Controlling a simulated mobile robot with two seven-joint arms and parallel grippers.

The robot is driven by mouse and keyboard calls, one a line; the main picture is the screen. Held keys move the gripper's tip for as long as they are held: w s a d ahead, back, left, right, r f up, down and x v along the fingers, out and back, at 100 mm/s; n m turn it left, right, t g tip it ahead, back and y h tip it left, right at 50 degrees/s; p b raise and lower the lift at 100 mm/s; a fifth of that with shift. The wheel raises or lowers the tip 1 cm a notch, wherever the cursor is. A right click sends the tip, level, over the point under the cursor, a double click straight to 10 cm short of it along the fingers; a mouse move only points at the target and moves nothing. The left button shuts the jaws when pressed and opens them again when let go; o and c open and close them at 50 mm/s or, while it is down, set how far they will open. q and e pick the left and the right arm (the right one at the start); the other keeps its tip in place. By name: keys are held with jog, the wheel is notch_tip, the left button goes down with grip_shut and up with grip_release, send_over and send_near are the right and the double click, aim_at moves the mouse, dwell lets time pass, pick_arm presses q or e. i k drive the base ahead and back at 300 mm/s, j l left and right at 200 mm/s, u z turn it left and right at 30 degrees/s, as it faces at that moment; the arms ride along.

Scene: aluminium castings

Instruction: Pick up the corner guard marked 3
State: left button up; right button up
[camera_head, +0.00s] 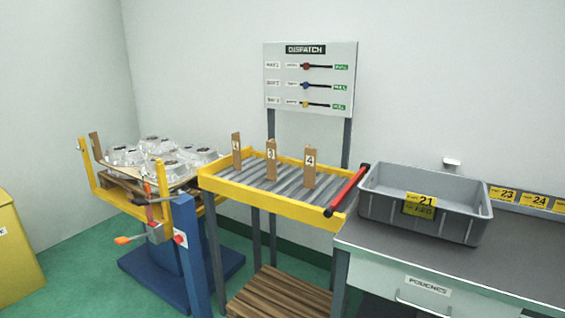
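Three brown upright corner guards stand on a roller tray (265,202) with yellow side rails. The middle corner guard (271,162) bears a white label that reads 3. The right corner guard (310,172) has a label that reads 4. The label on the left corner guard (236,153) is too small to read surely. The three stand apart from one another. Neither of my grippers is in view.
A red bar (347,190) runs along the tray's right end. A grey crate (385,208) labelled 21 stands on the bench (520,245) at right. A lift table with aluminium castings (165,158) adjoins the tray at left. A dispatch board (311,78) rises behind.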

aim_at(271, 147)
jog(key=z, duration=0.35)
jog(key=i+j+z, duration=0.2)
jog(key=z, duration=0.2)
jog(key=i+j+z, duration=0.15)
jog(key=j+z, duration=0.25)
jog(key=i+j+z, duration=0.1)
jog(key=j, duration=0.2)
jog(key=i+j+z, duration=0.1)
jog(key=j, duration=0.25)
jog(key=i+j+z, duration=0.1)
jog(key=j, duration=0.25)
jog(key=i+j+z, duration=0.1)
jog(key=j, duration=0.25)
jog(key=i, duration=0.1)
